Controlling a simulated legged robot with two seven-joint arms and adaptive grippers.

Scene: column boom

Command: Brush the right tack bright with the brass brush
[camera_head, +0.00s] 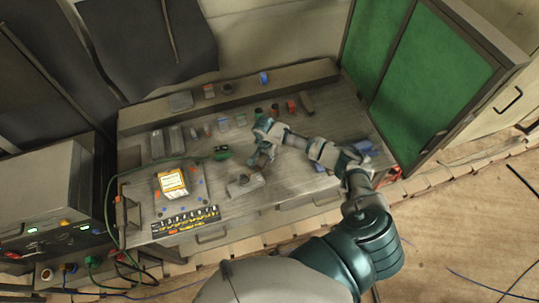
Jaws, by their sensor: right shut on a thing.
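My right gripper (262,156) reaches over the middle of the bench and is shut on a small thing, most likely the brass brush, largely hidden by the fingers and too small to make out. Just below and left of it in the picture, a grey metal workpiece (245,184) lies on the bench. The gripper is close to the workpiece; I cannot tell whether the held thing touches it. The right tack is too small to make out. My left gripper is not in view.
The grey bench (330,125) carries a yellow-and-white box (173,184), a green clamp (222,153) on a green cable, and several small blocks and cups along the back. A green-panelled screen (430,90) stands at the right. A grey machine (50,195) stands at the left.

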